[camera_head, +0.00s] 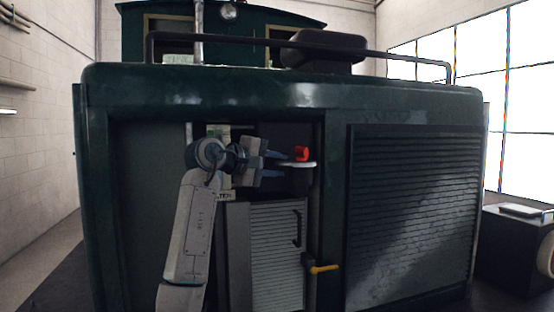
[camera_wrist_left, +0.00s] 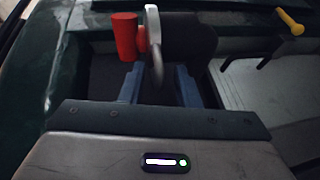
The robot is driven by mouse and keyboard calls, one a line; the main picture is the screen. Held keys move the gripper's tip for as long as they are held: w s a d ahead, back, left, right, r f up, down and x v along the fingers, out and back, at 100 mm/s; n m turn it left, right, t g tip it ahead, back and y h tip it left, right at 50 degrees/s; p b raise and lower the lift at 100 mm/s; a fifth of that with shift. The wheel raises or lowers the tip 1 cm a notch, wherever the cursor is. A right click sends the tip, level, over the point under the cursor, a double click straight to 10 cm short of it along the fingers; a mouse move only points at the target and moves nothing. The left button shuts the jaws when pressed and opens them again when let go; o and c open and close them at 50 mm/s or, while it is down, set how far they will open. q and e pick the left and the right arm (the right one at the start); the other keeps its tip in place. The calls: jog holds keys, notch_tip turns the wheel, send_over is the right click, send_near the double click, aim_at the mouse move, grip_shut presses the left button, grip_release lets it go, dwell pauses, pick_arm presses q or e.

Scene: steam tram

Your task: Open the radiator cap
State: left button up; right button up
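A red knob (camera_head: 302,153) sits by a thin pale disc (camera_head: 300,165) inside the open bay of the dark green tram. In the left wrist view the red piece (camera_wrist_left: 125,38) is a short cylinder, beside the pale disc (camera_wrist_left: 154,38) seen edge-on. Which of these is the radiator cap I cannot tell for certain. My left gripper (camera_head: 284,164) reaches in from the left, fingers apart, just left of the red knob. In the left wrist view the disc's near edge lies between the open fingertips (camera_wrist_left: 158,70); contact cannot be told. My right gripper is not in view.
A dark cylinder (camera_wrist_left: 190,36) lies beyond the disc. A yellow handle (camera_head: 323,269) sticks out lower right of the bay. A louvred grey panel (camera_head: 276,255) stands below, and a large slatted grille (camera_head: 412,210) fills the right side. The bay's frame closely surrounds my arm.

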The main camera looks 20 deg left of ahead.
pick_arm(q)
jog(key=shift+w+d+f, duration=0.1)
jog(key=shift+w, duration=0.05)
jog(key=shift+c, duration=0.4)
grip_shut()
jog(key=shift+f, duration=0.1)
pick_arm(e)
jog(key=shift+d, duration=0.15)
pick_arm(q)
jog(key=shift+r, duration=0.25)
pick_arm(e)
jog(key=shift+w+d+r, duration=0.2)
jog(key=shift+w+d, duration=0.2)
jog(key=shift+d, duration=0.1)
